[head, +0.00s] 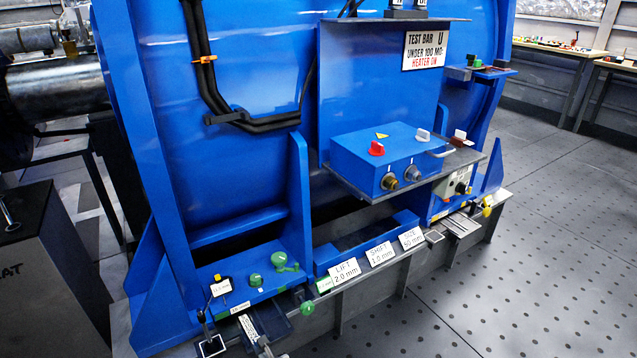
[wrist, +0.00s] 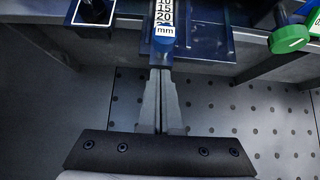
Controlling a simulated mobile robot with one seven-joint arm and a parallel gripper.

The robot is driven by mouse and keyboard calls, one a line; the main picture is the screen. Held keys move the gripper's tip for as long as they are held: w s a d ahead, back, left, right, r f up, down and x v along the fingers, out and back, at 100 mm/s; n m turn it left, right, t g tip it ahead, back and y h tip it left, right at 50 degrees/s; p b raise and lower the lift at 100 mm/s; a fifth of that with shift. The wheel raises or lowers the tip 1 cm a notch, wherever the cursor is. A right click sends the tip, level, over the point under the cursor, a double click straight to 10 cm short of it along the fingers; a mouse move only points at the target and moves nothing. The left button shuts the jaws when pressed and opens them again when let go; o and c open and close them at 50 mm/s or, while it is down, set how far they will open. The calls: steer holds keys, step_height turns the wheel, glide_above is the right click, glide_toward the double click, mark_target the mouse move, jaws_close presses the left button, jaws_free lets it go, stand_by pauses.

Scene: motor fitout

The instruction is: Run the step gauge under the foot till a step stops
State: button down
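The step gauge (head: 248,327) is a narrow strip with a white scale, lying at the machine's lower left edge. In the wrist view the gauge (wrist: 164,14) shows marks 10, 15, 20 and "mm", with a blue near end, pointing away from me over a dark blue plate. My gripper (wrist: 161,72) is in line with the gauge at its near end. Its fingers are close together and appear shut on that end; the contact itself is hard to see. The blue machine foot (head: 222,285) stands behind the gauge. The gauge's far end and any gap under the foot are hidden.
The knob (wrist: 289,39) also shows at the wrist view's right. Signs such as LIFT 2.0 mm (head: 345,271) line the rail. Perforated floor (head: 540,230) is clear to the right.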

mark_target(256, 337)
steer(key=shift+w+a+b, duration=0.35)
steer(key=shift+w+a, duration=0.25)
steer(key=shift+w, duration=0.35)
steer(key=shift+w+a+b, duration=0.35)
steer(key=shift+w+a, duration=0.2)
steer(key=shift+w, duration=0.35)
steer(key=shift+w+a+b, duration=0.35)
steer(key=shift+w+a, duration=0.25)
steer(key=shift+w, duration=0.35)
steer(key=shift+w+a, duration=0.6)
steer(key=shift+w, duration=0.35)
steer(key=shift+w+a, duration=0.55)
steer(key=shift+w, duration=0.4)
steer(key=shift+s, duration=0.1)
steer(key=shift+s+d+p, duration=0.3)
steer(key=shift+s+d, duration=0.25)
steer(key=shift+s, duration=0.25)
steer(key=shift+s+d+p, duration=0.3)
steer(key=shift+s+d, duration=0.2)
steer(key=shift+s, duration=0.3)
steer(key=r+p, duration=0.1)
steer(key=s+r+p, duration=0.1)
steer(key=s+d+r+p, duration=0.1)
steer(key=r, duration=0.1)
steer(key=shift+d+p, duration=0.1)
steer(key=shift+p, duration=0.25)
steer(key=shift+p+v, duration=1.05)
steer(key=shift+v, duration=0.3)
steer(key=shift+w+r, duration=0.1)
steer(key=shift+w, duration=0.05)
